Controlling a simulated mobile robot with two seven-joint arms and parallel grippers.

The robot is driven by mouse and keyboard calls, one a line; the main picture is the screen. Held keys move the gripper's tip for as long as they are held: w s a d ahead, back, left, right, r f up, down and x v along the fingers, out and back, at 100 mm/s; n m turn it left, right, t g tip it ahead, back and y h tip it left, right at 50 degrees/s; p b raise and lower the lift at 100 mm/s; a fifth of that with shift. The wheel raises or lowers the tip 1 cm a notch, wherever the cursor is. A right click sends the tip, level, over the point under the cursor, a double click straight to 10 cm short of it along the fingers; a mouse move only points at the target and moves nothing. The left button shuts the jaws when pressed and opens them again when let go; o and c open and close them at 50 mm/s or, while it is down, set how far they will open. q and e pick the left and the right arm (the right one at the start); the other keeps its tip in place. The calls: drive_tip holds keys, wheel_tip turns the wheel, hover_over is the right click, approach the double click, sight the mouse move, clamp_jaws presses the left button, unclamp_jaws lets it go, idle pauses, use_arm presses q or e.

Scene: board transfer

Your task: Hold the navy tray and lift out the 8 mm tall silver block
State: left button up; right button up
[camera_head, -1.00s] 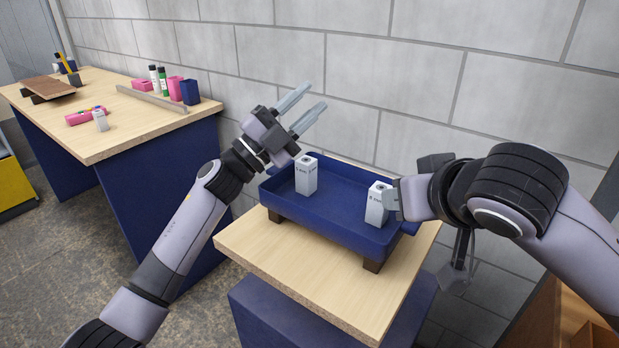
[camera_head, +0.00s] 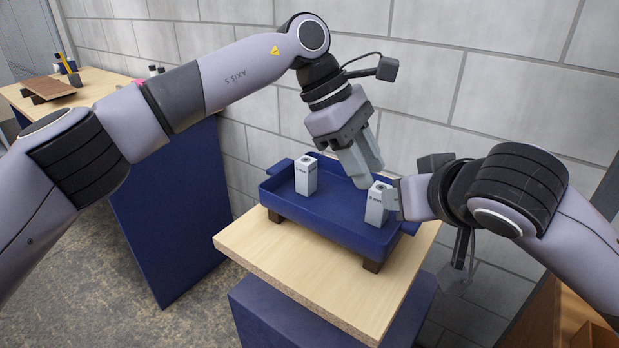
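The navy tray (camera_head: 318,228) stands on small brown feet on a light wooden tabletop. Two upright silver blocks are in it: a left block (camera_head: 306,178) and a right block (camera_head: 375,206). Their printed labels are small; the right one seems to read 8 mm. My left gripper (camera_head: 371,180) is open and empty, fingers pointing down, just above and behind the right block. My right gripper (camera_head: 393,199) is at the tray's right end, close beside the right block. Its grip on the tray edge is hidden, so I cannot tell whether it is shut.
A grey block wall (camera_head: 430,110) rises close behind the tray. Another workbench (camera_head: 88,86) at the far left carries a brown board (camera_head: 48,87) and other items, partly hidden by my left arm. The wooden tabletop (camera_head: 290,262) in front of the tray is clear.

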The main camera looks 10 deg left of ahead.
sight(313, 213)
use_arm(q)
drive_tip(key=a+f+y, duration=0.1)
drive_tip(key=a, duration=0.1)
drive_tip(key=a+f+y, duration=0.2)
drive_tip(key=a, duration=0.1)
drive_tip(key=a+f+y, duration=0.1)
drive_tip(key=a+y, duration=0.1)
drive_tip(key=a, duration=0.1)
drive_tip(key=shift+w+a+f, duration=0.15)
drive_tip(key=shift+w, duration=0.15)
drive_tip(key=shift+a+f, duration=0.1)
drive_tip(key=shift+f, duration=0.3)
drive_tip(key=shift+s+d+f, duration=0.1)
drive_tip(key=shift+d+f, duration=0.05)
drive_tip(key=shift+f, duration=0.9)
drive_tip(key=shift+s+d+f, duration=0.1)
drive_tip(key=shift+d+f, duration=0.05)
drive_tip(key=shift+f, duration=0.9)
drive_tip(key=shift+d+f, duration=0.15)
drive_tip(key=shift+f, duration=0.9)
clamp_jaws()
